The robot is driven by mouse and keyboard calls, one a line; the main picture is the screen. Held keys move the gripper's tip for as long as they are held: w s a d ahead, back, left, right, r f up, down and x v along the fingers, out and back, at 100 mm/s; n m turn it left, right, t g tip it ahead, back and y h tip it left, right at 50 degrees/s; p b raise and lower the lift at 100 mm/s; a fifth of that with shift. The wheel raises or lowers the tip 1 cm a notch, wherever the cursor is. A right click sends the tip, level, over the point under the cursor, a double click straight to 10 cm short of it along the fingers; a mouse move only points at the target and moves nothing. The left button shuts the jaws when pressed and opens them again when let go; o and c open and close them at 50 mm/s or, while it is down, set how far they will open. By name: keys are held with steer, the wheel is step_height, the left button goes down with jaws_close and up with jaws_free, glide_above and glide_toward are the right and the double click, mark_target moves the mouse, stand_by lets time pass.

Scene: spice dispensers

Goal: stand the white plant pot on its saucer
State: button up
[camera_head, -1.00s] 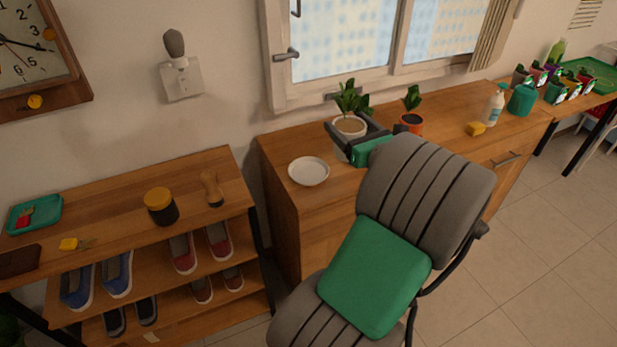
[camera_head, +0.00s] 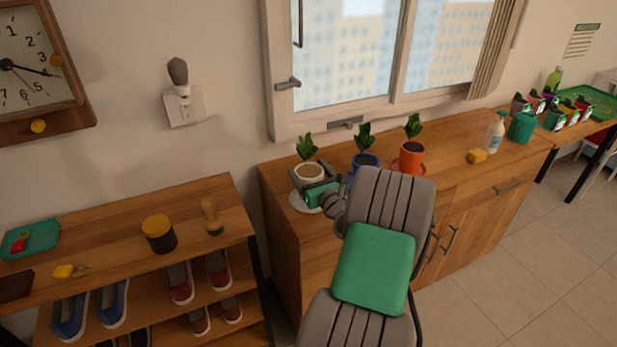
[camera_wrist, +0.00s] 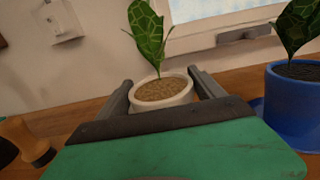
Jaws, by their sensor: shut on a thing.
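The white plant pot (camera_head: 309,172) with a green leafy plant is at the left end of the wooden cabinet, over its white saucer (camera_head: 297,203). My gripper (camera_head: 315,178) is shut on the pot, with a finger on either side of it. The wrist view shows the pot (camera_wrist: 162,92) upright between the fingers. The saucer shows only as a rim at the pot's left and front; my gripper hides the rest. I cannot tell whether the pot's base touches the saucer.
A blue pot (camera_head: 366,162) stands just right of the white one, with an orange pot (camera_head: 411,158) beyond it. A yellow sponge (camera_head: 477,157), a spray bottle (camera_head: 494,134) and a green container (camera_head: 521,127) stand further right. The window wall is close behind.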

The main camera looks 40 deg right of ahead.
steer(key=shift+f, duration=0.6)
steer(key=shift+f, duration=0.1)
steer(key=shift+f, duration=0.15)
steer(key=o, duration=2)
